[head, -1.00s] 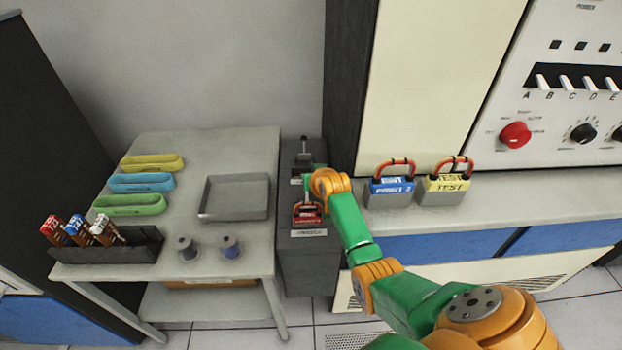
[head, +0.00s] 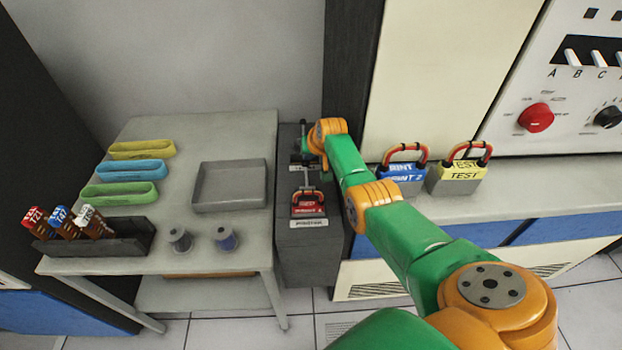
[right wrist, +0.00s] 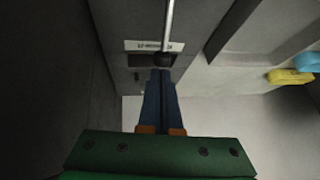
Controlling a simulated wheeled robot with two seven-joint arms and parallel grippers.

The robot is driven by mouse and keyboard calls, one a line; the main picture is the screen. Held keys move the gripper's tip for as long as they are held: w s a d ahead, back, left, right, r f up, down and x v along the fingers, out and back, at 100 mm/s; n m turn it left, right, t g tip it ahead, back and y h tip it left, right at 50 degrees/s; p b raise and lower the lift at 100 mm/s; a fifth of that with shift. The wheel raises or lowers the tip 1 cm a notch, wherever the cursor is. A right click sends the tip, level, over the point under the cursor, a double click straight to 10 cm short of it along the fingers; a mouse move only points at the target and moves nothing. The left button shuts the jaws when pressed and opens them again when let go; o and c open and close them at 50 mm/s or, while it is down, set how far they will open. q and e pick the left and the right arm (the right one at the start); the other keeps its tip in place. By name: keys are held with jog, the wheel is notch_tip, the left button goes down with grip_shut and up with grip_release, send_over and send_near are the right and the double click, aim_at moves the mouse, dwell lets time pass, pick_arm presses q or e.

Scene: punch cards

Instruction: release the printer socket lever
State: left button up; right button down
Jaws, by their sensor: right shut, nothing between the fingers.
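The lever in the wrist view is a thin metal rod with a dark knob (right wrist: 163,60). It rises from a grey unit with a white label plate (right wrist: 140,45). In the head view the socket unit (head: 306,255) is a grey cabinet between the table and the console. A red block with a red handle (head: 309,209) sits on it above a white label. My right gripper (right wrist: 163,72) is shut and empty, its blue fingertips at the knob; I cannot tell whether they touch. In the head view, my right arm partly covers the lever area. My left gripper is not in view.
A blue block (head: 402,178) and a yellow block (head: 458,178) with red handles stand on the console ledge to the right. The table at left holds a grey tray (head: 200,205), coloured loops, two spools (head: 226,240) and a dark rack (head: 120,240).

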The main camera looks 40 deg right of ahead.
jog(key=shift+s+f, duration=0.1)
jog(key=shift+f, duration=0.1)
dwell(0.4)
jog(key=p+v, duration=0.4)
jog(key=v, duration=0.3)
jog(key=shift+r, duration=0.15)
dwell(0.3)
